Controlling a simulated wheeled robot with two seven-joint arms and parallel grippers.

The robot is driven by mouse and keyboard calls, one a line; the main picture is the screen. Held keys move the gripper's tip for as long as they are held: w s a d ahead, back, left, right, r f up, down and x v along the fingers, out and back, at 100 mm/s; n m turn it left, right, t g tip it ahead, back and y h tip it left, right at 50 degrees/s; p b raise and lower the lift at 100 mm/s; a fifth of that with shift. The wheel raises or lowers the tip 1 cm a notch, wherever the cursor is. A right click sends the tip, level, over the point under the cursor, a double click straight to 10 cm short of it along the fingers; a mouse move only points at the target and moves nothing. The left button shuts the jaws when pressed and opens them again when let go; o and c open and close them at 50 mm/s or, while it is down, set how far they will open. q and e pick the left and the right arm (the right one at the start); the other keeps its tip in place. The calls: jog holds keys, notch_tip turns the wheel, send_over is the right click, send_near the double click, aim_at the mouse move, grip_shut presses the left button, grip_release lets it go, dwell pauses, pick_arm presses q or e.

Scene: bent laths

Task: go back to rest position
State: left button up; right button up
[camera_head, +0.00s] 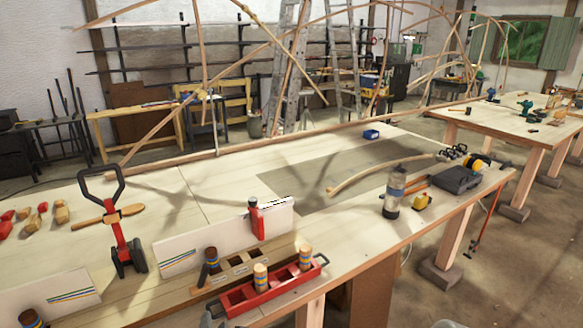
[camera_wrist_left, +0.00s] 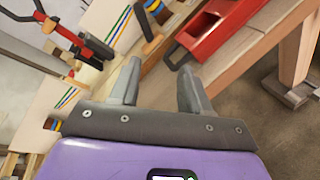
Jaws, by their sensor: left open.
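My left gripper (camera_wrist_left: 158,82) shows in the left wrist view with its two grey fingers apart and nothing between them. It hangs near the table's front edge, beside the red tray (camera_wrist_left: 212,28). In the head view only a small grey bit shows at the bottom edge, perhaps a fingertip of it. My right gripper cannot be made out in either view.
The long wooden table (camera_head: 335,262) carries the red tray (camera_head: 240,298), a wooden holder (camera_head: 215,277), white boards (camera_head: 178,250), a red-handled tool (camera_head: 122,232), a bent lath (camera_head: 380,172) and a clear container (camera_head: 394,200). Bent laths arch above its back. Floor at right is mostly open.

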pick_arm(q)
jog(key=s+d+f+m+g+h+b, duration=0.1)
jog(key=s+d+f+m+g+h, duration=0.25)
jog(key=f+m, duration=0.6)
jog(key=s+d+f+m+g+h+b, duration=0.1)
jog(key=s+d+f+m+g+h, duration=0.4)
jog(key=f, duration=0.8)
jog(key=s+f+m+g+b, duration=0.1)
jog(key=s+f+m+g, duration=0.4)
jog(key=s+f+m, duration=0.6)
jog(key=shift+s+d+f+m, duration=0.2)
jog(key=shift+s+m, duration=0.35)
jog(key=shift+s, duration=0.5)
jog(key=shift+h, duration=0.25)
